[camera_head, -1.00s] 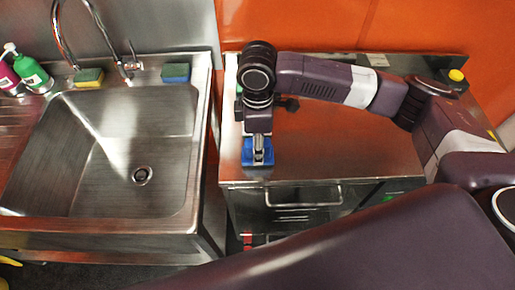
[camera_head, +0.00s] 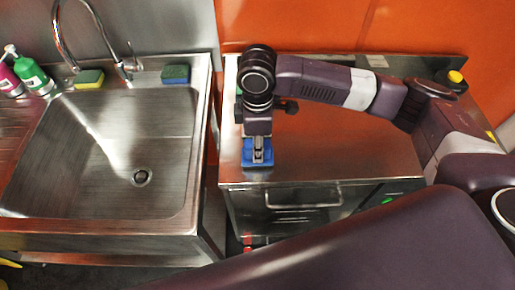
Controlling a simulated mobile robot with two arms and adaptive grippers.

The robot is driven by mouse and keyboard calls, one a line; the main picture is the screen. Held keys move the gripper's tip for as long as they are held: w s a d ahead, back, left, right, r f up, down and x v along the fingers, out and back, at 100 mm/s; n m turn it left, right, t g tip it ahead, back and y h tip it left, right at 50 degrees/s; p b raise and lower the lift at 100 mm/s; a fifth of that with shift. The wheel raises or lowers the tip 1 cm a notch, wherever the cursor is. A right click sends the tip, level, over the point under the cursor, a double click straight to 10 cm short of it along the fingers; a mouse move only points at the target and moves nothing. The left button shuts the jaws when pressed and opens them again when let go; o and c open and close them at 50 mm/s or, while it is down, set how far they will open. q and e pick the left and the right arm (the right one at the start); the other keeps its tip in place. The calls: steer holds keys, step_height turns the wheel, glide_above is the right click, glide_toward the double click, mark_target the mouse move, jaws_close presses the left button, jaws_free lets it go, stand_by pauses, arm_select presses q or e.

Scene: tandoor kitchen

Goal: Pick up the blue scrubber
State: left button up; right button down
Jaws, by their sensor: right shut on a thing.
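The blue scrubber (camera_head: 248,157) is on the steel counter, near its front left corner. My right gripper (camera_head: 258,156) reaches down over it from above and is shut on it. The gripper's fingers cover the middle of the scrubber, and blue shows on both sides. I cannot tell whether the scrubber still touches the counter. My left gripper is not in view.
The steel counter (camera_head: 340,150) is clear to the right of the gripper. A steel sink (camera_head: 110,180) stands to the left across a narrow gap. On its back ledge are a yellow-green sponge (camera_head: 89,78), a blue-green sponge (camera_head: 176,74) and a green bottle (camera_head: 32,74).

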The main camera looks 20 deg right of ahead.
step_height(320, 180, up, 20)
steer(key=b, duration=0.1)
stand_by(0.5)
